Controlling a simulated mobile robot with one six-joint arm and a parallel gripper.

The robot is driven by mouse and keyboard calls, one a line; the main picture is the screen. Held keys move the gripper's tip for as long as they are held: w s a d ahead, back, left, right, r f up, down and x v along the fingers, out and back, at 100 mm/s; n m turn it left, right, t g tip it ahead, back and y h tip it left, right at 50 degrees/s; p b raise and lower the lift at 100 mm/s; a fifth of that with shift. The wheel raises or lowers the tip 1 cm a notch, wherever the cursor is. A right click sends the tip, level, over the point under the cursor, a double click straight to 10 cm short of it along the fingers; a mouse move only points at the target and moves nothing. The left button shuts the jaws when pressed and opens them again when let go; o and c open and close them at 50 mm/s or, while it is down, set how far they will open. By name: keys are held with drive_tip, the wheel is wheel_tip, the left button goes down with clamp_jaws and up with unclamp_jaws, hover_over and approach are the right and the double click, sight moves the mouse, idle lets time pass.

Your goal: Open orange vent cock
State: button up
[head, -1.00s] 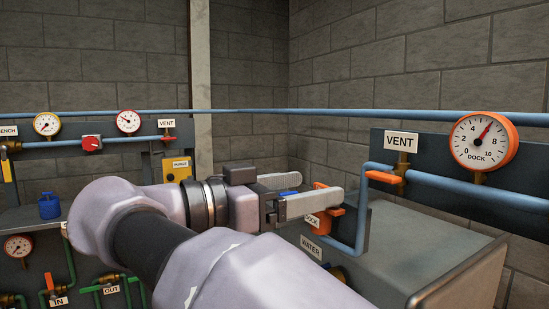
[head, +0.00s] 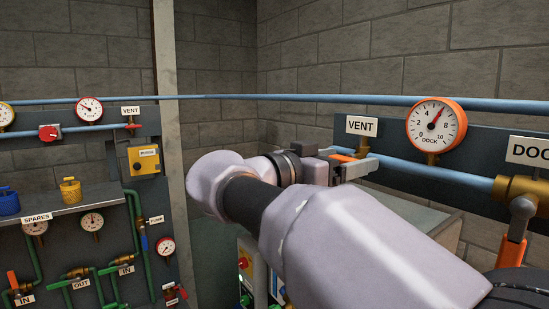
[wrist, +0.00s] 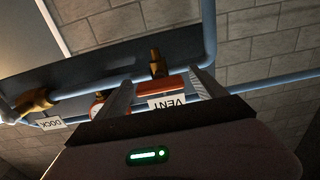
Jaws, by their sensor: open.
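The orange vent cock has a brass body on the blue pipe below the VENT sign (head: 361,126). Its orange handle (head: 343,158) is partly hidden behind my gripper in the head view. In the wrist view the orange handle (wrist: 163,88) lies crosswise between my two fingers, with the brass body (wrist: 158,66) beyond it. The inverted VENT sign (wrist: 168,102) partly overlaps that area. My gripper (head: 352,166) is open, with a finger on either side of the handle. I cannot tell whether either finger touches it.
The orange-rimmed DOCK gauge (head: 436,125) reads about 6, right of the cock. A brass DOCK valve with an orange handle (head: 516,250) is at far right. Blue pipes (head: 440,174) run along the dark panel. A grey cabinet (head: 420,215) stands below; another valve panel is left.

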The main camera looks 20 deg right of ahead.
drive_tip(key=c, duration=1.4)
drive_tip(key=shift+o, duration=0.2)
drive_tip(key=shift+n, duration=0.4)
drive_tip(key=n, duration=0.3)
drive_tip(key=shift+n+b, duration=0.3)
drive_tip(key=shift+n, duration=0.1)
drive_tip(key=n, duration=0.4)
drive_tip(key=shift+n+p, duration=0.3)
drive_tip(key=shift+p, duration=0.1)
drive_tip(key=n+p, duration=0.2)
drive_tip(key=n, duration=0.3)
drive_tip(key=shift+n+p, duration=1)
drive_tip(key=shift+n, duration=1)
